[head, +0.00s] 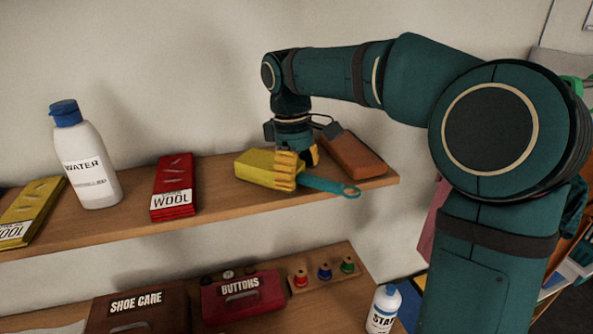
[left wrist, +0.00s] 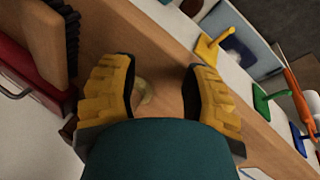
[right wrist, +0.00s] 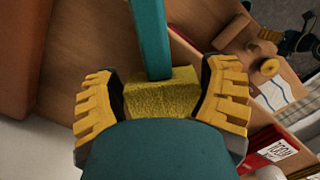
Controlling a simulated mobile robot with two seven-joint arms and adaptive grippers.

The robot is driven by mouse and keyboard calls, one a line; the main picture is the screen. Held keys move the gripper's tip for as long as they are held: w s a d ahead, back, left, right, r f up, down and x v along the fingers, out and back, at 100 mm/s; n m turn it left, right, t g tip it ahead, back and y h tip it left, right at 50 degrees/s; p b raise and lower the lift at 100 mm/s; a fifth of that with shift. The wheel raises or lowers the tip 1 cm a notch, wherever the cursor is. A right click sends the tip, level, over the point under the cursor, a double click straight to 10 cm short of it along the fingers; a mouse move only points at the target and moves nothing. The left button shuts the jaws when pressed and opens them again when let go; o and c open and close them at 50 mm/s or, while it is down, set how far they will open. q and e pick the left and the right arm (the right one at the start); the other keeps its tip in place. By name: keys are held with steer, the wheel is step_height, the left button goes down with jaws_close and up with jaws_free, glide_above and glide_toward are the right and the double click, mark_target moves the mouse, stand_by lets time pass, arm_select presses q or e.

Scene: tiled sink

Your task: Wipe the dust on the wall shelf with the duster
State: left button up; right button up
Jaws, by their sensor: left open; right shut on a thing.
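The duster has a yellow block head (head: 258,168) and a teal handle (head: 332,186). My right gripper (head: 290,172) is shut on the duster's head, low at the right part of the wooden wall shelf (head: 222,192). The right wrist view shows the head (right wrist: 160,93) between the yellow fingers, with the handle (right wrist: 150,35) pointing away. I cannot tell whether the head touches the shelf. My left gripper (left wrist: 158,95) is open and empty over a wooden surface in its wrist view, and is outside the head view. I cannot make out dust on the shelf in the head view.
A brown block (head: 352,155) lies behind the duster at the shelf's right end. Below are labelled boxes (head: 240,296) and thread spools (head: 324,270).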

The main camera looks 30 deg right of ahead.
mark_target(304, 185)
arm_select(q)
steer(key=shift+f, duration=0.25)
arm_select(e)
steer(key=shift+s+a+f, duration=0.1)
steer(key=shift+s+a, duration=0.1)
steer(key=shift+s, duration=0.45)
arm_select(q)
steer(key=shift+s+f+b, duration=0.1)
steer(key=shift+f+b, duration=0.1)
steer(key=shift+b, duration=0.25)
arm_select(e)
steer(key=shift+s+a, duration=0.15)
steer(key=shift+s, duration=0.45)
steer(key=shift+s+a, duration=0.15)
steer(key=shift+s, duration=0.4)
arm_select(q)
steer(key=shift+r, duration=0.1)
arm_select(e)
steer(key=shift+f, duration=0.15)
arm_select(q)
steer(key=shift+r, duration=0.1)
arm_select(e)
steer(key=shift+w, duration=0.1)
